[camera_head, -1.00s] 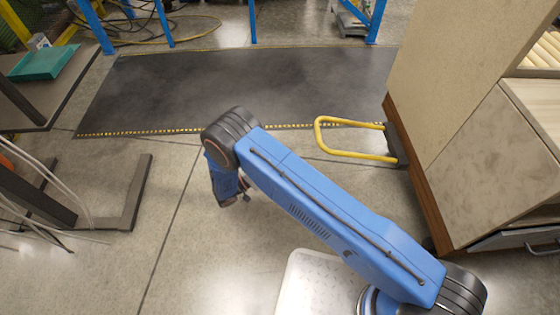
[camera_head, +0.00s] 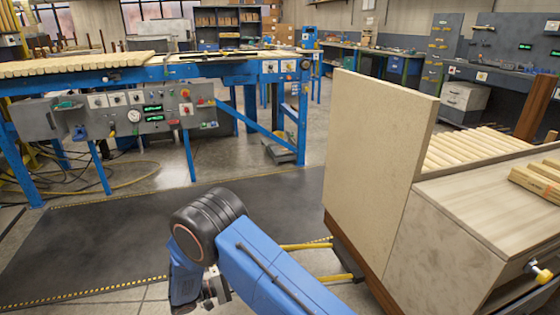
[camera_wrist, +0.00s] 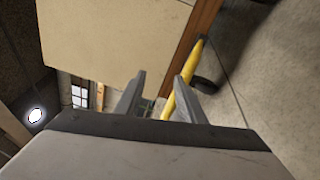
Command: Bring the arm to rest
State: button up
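My blue arm (camera_head: 262,275) reaches out low in the head view, bent down at its dark elbow. My gripper (camera_wrist: 163,80) shows in the wrist view with its two grey fingers apart and nothing held between them. A yellow rail (camera_wrist: 170,103) shows beyond the fingers; I cannot tell how far off it is. In the head view only a small part of the wrist end shows below the elbow, and the fingertips are not clear there.
A beige-panelled cabinet (camera_head: 375,165) with the yellow rail (camera_head: 305,246) at its foot stands close on the right. A blue-framed conveyor (camera_head: 215,68) with a control panel (camera_head: 125,118) crosses the back left. A dark floor mat (camera_head: 100,245) lies clear before it.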

jog(key=s+d+r+m+g+y, duration=0.2)
jog(key=d+r+g+y, duration=0.25)
jog(key=d+r, duration=0.75)
jog(key=s+d+r+m+g+y, duration=0.25)
jog(key=d+r+g, duration=0.25)
jog(key=d+r, duration=0.75)
jog(key=s+d+r+t+y, duration=0.2)
jog(key=s+d+y, duration=0.1)
jog(key=s, duration=0.5)
jog(key=s+d+r+m+t+y, duration=0.1)
jog(key=s+d+r+t+y, duration=0.1)
jog(key=s+d, duration=0.4)
jog(key=s+d+r+m+t+y, duration=0.1)
jog(key=s+d+r+t+y, duration=0.1)
jog(key=s+d+y, duration=0.3)
jog(key=shift+s+r+t, duration=0.35)
jog(key=shift+s+r, duration=0.55)
jog(key=shift+s, duration=1.45)
jog(key=shift+m, duration=0.25)
